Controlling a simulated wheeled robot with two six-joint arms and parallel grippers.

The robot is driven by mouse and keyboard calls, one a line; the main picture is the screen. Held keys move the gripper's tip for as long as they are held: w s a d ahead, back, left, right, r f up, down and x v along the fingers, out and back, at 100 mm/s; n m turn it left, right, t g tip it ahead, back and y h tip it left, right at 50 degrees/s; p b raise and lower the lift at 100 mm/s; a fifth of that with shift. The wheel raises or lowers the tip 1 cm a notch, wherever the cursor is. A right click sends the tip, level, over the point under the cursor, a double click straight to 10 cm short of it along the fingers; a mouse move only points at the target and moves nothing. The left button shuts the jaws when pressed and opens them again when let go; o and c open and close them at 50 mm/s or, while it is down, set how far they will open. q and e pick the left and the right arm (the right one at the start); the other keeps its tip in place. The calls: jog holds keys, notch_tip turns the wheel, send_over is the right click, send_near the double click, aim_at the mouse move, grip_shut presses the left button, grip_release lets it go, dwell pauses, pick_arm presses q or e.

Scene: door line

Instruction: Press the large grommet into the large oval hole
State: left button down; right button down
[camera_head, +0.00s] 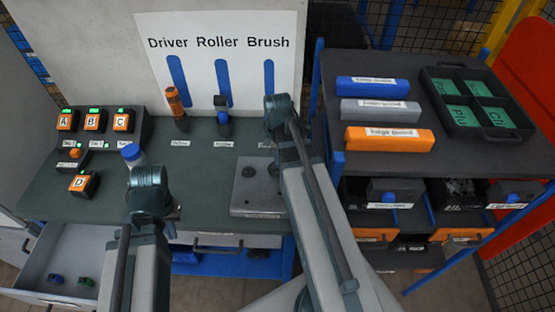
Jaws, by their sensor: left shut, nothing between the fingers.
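A grey plate (240,197) lies on the dark green bench, partly behind my right arm. It carries a few dark round or oval spots, one near its back edge and others nearer the middle. I cannot tell which are open holes and which are grommets, and the large grommet cannot be made out for sure. My left gripper (172,212) is shut and empty over the bench, left of the plate, mostly hidden by its own wrist. My right arm reaches up across the plate's right side; its fingers are hidden behind the wrist.
Buttons A, B, C and D (83,184) stand at left, near a blue-capped white bottle (131,152). Tools stand before the Driver Roller Brush board (200,40). An open drawer (40,255) juts out front left. A right-hand shelf holds coloured boxes (388,138) and a black tray (450,75).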

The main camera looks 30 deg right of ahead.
jog(key=shift+f+b, duration=0.45)
jog(key=shift+r, duration=0.15)
dwell(0.3)
notch_tip(320, 180, up, 7)
jog(key=p, duration=0.7)
notch_tip(320, 180, up, 14)
jog(key=p, duration=1.4)
jog(key=shift+f, duration=0.2)
